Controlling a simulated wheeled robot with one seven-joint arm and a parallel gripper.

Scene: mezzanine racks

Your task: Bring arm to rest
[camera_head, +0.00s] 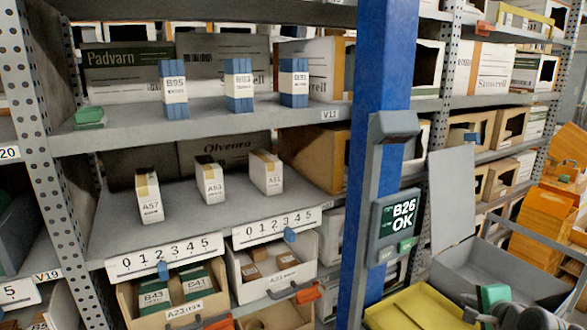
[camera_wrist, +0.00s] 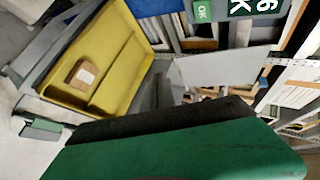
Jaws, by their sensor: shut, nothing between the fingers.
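My gripper (camera_wrist: 172,136) fills the bottom of the wrist view, as a dark band and a broad green face lying against each other. It is shut, with nothing held. In the head view, part of my arm (camera_head: 497,298), grey with a green piece, shows at the bottom right, over the grey tray (camera_head: 478,258). My gripper's tips cannot be made out there. The arm is clear of the shelves at left.
A yellow tray (camera_head: 425,308) stands below the blue post (camera_head: 380,120); the wrist view shows a small brown box (camera_wrist: 82,76) in it. The post carries a screen (camera_head: 400,216) reading "B26 OK". Shelves with boxes and bins (camera_head: 275,268) fill the left. An upright grey panel (camera_head: 452,195) stands behind the grey tray.

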